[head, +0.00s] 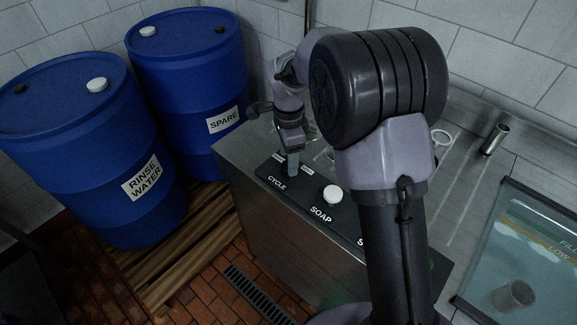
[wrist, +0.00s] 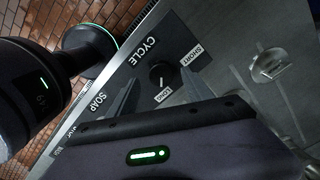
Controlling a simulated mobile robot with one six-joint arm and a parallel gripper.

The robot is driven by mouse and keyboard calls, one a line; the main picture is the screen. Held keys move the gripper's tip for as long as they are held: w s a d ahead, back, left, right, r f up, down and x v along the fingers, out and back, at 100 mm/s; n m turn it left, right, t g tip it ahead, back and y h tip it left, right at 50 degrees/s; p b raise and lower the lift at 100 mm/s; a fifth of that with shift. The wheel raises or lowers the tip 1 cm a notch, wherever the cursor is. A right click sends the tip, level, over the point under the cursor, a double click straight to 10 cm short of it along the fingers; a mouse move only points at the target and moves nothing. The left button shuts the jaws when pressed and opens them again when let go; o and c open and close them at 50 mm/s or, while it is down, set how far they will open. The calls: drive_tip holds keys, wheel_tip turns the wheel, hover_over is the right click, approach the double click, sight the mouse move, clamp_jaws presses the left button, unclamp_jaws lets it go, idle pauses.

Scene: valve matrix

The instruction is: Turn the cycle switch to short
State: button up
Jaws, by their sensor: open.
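The cycle switch (wrist: 160,73) is a dark round knob on the black control panel (wrist: 108,87), between the words CYCLE, SHORT and LONG in the wrist view. Its small pale pointer mark appears to face the LONG label (wrist: 163,97); the SHORT label (wrist: 192,57) is to the upper right. My gripper (wrist: 161,84) is open, with one finger on each side of the knob, and I see no clear contact. In the head view my gripper (head: 292,172) is above the CYCLE end of the panel and hides the knob.
A white SOAP knob (head: 332,194) is beside the CYCLE position on the steel counter's (head: 240,160) front panel. Blue RINSE WATER (head: 95,150) and SPARE (head: 195,85) drums stand on a wooden pallet at left. A glass-sided tank (head: 520,260) is at right.

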wheel_tip(320, 180, down, 2)
drive_tip(key=shift+w+f, duration=0.1)
drive_tip(key=shift+f, duration=0.1)
clamp_jaws()
drive_tip(key=shift+r, duration=0.1)
